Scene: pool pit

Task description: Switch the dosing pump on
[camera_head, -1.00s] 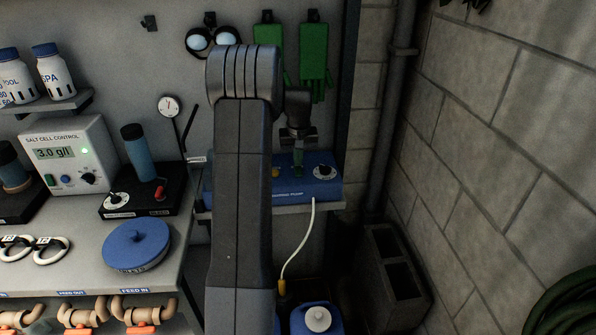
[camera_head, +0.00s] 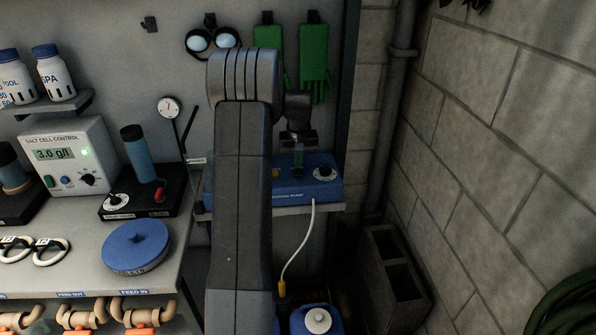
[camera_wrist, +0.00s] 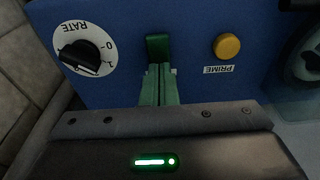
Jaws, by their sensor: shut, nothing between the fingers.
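The dosing pump (camera_head: 305,190) is a blue box on a shelf at the back, with a white tube hanging from its front. In the wrist view its blue panel (camera_wrist: 115,20) appears upside down, with a dark green switch (camera_wrist: 157,46) in the middle. My gripper (camera_head: 298,172) is over the pump. In the wrist view my gripper (camera_wrist: 159,70) has its green fingers shut together and empty, with the tips right at the switch's near edge. I cannot tell whether they touch it. The switch's on or off position is unclear.
A RATE knob (camera_wrist: 83,52) and a yellow PRIME button (camera_wrist: 227,46) flank the switch. Green gloves (camera_head: 315,60) and goggles (camera_head: 212,42) hang behind. The salt cell control box (camera_head: 70,155) stands left on the bench. A block wall (camera_head: 480,130) bounds the right.

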